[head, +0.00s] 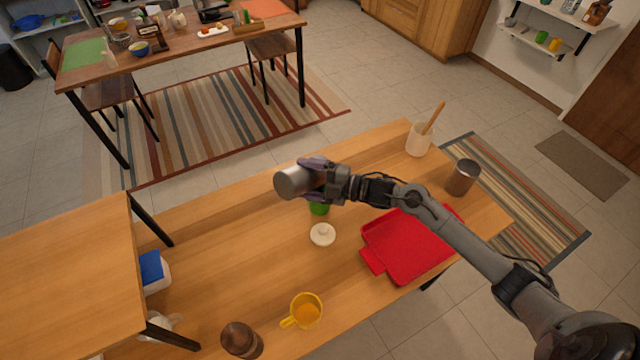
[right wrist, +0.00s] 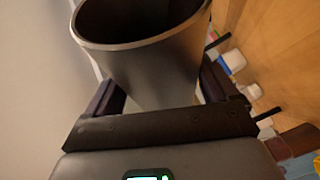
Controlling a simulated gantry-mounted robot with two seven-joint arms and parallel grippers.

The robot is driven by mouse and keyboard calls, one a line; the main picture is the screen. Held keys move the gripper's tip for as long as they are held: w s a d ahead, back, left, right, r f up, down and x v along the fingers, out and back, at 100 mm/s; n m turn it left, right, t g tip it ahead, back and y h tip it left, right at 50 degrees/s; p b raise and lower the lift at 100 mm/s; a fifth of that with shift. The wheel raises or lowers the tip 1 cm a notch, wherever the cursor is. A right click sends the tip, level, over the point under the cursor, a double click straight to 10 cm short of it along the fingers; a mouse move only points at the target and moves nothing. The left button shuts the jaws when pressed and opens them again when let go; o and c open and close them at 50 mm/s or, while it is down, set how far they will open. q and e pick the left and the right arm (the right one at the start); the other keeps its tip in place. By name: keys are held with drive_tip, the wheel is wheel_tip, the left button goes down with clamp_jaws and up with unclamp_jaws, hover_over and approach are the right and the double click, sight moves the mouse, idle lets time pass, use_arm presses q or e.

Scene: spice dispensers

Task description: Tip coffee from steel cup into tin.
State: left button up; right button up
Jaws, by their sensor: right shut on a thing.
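My right gripper (head: 318,178) is shut on a grey steel cup (head: 290,182), held above the table. The cup looks strongly tilted in the head view. In the right wrist view, the steel cup (right wrist: 150,50) shows its rim and dark inside; I cannot make out any coffee. A green container (head: 320,209) is mostly hidden below the gripper. A grey metal can (head: 462,178) stands upright with its top open at the table's right end. I cannot tell which of these two is the tin. My left gripper is not in view.
A white lid (head: 322,235) lies near the green container. A red tray (head: 412,245) lies to the right. A white pot with a wooden spoon (head: 419,139) stands at the back. Bare tabletop (head: 220,240) lies left of the lid.

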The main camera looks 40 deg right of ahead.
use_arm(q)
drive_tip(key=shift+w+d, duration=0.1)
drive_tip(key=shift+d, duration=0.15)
use_arm(e)
drive_tip(key=shift+d+r+m, duration=0.25)
drive_tip(key=shift+m, duration=0.05)
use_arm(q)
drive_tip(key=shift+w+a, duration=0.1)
use_arm(e)
drive_tip(key=shift+w+d+r+m+y, duration=0.1)
drive_tip(key=shift+d+r+m+y, duration=0.05)
drive_tip(key=shift+d+m+y, duration=0.2)
idle(0.5)
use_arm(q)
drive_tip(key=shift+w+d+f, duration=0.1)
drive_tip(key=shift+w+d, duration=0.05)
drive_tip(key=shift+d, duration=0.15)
use_arm(e)
drive_tip(key=shift+d+r+m+t, duration=0.2)
drive_tip(key=shift+d+m+t, duration=0.15)
drive_tip(key=shift+m, duration=0.2)
